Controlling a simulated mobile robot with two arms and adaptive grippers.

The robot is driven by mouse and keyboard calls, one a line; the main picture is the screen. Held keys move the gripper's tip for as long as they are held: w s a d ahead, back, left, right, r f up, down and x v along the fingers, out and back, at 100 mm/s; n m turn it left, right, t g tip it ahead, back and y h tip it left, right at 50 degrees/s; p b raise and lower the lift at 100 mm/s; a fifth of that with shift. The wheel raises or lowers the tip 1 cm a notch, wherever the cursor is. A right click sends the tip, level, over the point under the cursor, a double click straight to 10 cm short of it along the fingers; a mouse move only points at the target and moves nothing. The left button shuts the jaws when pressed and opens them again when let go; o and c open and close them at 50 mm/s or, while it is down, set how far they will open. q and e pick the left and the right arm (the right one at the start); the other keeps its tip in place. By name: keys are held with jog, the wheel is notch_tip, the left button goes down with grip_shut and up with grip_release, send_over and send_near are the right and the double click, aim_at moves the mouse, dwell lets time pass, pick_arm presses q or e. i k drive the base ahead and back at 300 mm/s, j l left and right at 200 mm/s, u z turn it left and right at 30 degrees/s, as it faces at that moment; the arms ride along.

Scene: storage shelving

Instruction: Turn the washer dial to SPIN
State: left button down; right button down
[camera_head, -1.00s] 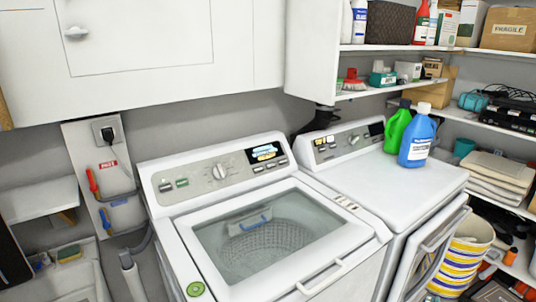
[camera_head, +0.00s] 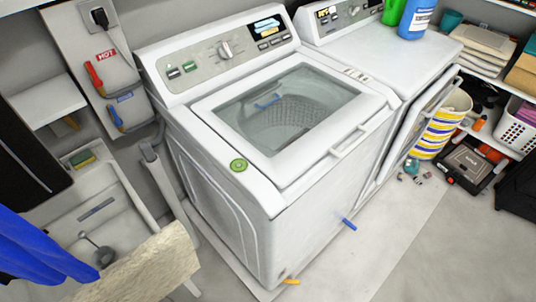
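The white top-loading washer (camera_head: 225,230) stands in the middle of the head view with its glass lid (camera_head: 285,105) closed. Its dial (camera_head: 225,48) is a small silver knob with a pale marker, in the middle of the grey control panel (camera_head: 190,72) at the back. The markings around the dial are too small to read. A lit display (camera_head: 267,26) and several buttons sit right of the dial. Neither of my grippers is in view.
A second white machine (camera_head: 385,50) stands right of the washer, its front door (camera_head: 425,125) ajar. Green and blue bottles (camera_head: 415,18) stand on it. A sink (camera_head: 95,205) is at the lower left, with a beige cloth (camera_head: 150,268) near it. Floor (camera_head: 430,240) is clear at the lower right.

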aim_at(226, 51)
jog(key=i+l+z, duration=0.2)
jog(key=l, duration=0.25)
jog(key=l+z, duration=0.2)
jog(key=l, duration=0.2)
jog(key=i+l+z, duration=0.15)
jog(key=l, duration=0.25)
jog(key=i, duration=0.1)
